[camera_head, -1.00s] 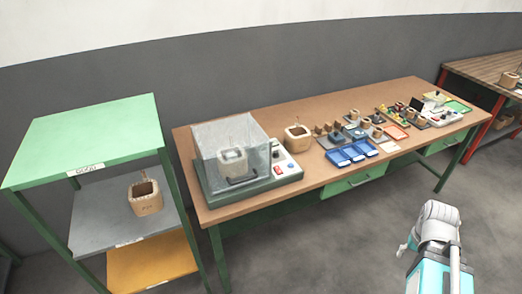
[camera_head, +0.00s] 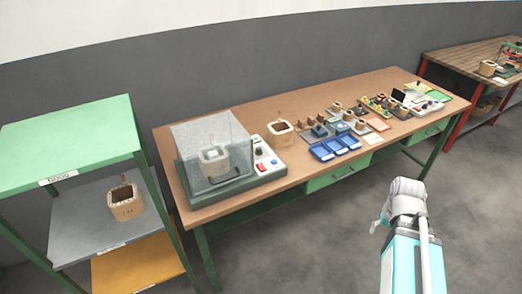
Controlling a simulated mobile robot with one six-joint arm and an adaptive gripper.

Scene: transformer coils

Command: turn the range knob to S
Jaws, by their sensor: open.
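No range knob can be made out, and no S mark is legible at this size. A pale instrument panel (camera_head: 431,107) with small dark and red parts lies near the right end of the long bench. Another pale panel (camera_head: 264,155) with a red and a blue control stands beside the clear box on the left. I cannot tell which panel carries the range knob. My arm (camera_head: 406,203) rises at the lower right, in front of the bench and apart from it. My gripper's fingers do not show.
The clear box (camera_head: 186,141) holds a coil. A wooden coil (camera_head: 280,132), blue trays (camera_head: 335,147) and several small parts occupy the bench (camera_head: 257,196). A green-topped shelf (camera_head: 70,140) stands left, another bench (camera_head: 466,60) at far right. Floor in front is open.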

